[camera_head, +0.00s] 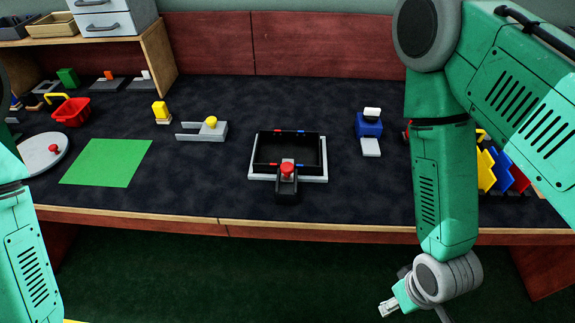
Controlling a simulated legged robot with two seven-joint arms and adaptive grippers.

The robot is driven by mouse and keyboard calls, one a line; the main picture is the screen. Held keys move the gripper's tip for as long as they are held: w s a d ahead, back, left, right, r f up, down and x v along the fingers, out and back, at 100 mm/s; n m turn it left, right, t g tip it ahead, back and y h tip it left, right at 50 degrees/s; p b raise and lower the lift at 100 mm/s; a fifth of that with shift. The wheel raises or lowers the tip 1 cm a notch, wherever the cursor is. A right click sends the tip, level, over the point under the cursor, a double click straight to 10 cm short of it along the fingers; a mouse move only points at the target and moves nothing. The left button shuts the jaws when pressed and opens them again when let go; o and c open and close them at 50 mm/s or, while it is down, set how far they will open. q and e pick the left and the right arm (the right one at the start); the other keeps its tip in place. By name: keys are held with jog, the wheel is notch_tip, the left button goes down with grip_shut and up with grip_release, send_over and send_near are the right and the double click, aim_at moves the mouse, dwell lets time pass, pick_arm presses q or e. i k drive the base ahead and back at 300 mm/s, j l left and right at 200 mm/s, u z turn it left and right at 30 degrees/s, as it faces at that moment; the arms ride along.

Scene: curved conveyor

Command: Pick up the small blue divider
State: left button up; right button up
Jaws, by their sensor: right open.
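A blue zigzag piece (501,171) stands between a yellow zigzag piece (486,170) and a red one (519,178) at the table's right, partly hidden by my right arm. It looks like the blue divider, though I cannot be sure. My right gripper (389,307) is open, low in front of the table edge, apart from all of these. My left arm shows at the left edge; its gripper is out of view.
A black tray (261,151) with a red-knobbed part sits mid-table. A grey fork-shaped piece (190,136), green mat (107,162), red basket (71,112) and round white plate (61,160) lie to the left. A wooden shelf (157,62) stands at the back left.

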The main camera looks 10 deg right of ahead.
aim_at(501, 167)
jog(key=z, duration=1.9)
jog(key=j+z, duration=0.2)
jog(key=z, duration=0.25)
jog(key=j+z, duration=0.2)
jog(key=z, duration=0.25)
jog(key=k, duration=0.05)
